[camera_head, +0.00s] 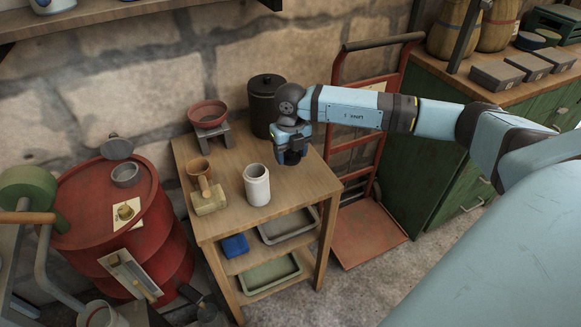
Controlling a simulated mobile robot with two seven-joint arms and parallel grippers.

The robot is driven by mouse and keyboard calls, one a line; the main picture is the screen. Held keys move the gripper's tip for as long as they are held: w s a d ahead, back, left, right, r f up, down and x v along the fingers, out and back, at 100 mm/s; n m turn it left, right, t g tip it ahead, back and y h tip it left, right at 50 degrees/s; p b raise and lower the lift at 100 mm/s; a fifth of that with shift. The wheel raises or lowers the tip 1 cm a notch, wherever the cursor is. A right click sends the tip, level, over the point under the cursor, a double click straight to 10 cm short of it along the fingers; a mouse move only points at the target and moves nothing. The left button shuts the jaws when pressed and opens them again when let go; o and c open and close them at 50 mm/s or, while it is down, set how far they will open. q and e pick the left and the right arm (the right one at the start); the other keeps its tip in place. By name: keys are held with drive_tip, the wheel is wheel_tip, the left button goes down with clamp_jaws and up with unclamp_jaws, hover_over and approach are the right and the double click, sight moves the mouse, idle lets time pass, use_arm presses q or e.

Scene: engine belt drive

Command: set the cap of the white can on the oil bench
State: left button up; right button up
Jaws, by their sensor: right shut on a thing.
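The white can (257,186) stands upright on the wooden oil bench (228,223), with its mouth uncovered. My right gripper (291,151) is behind and to the right of the can, over the bench's back right part. It points down and is shut on a small dark thing, which looks like the can's cap (292,158). The fingers hide much of it. I cannot tell whether it touches the bench top. My left gripper is out of view.
A dark lidded canister (265,106) stands close behind my right gripper. A red bowl on a stand (208,113) and a brass funnel on a block (203,182) are on the left. Bare bench top lies right of the can. A red drum (165,235) stands left.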

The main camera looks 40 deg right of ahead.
sight(291, 175)
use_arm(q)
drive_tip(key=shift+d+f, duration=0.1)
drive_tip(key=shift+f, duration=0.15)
use_arm(e)
wheel_tip(291, 175, down, 5)
drive_tip(key=shift+f, duration=0.15)
use_arm(q)
drive_tip(key=shift+b, duration=0.35)
use_arm(e)
drive_tip(key=shift+f, duration=0.1)
drive_tip(key=o, duration=0.9)
use_arm(q)
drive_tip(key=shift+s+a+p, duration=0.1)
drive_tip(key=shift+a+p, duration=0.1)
drive_tip(key=shift+p, duration=0.6)
use_arm(e)
wheel_tip(291, 175, up, 12)
drive_tip(key=shift+r, duration=0.15)
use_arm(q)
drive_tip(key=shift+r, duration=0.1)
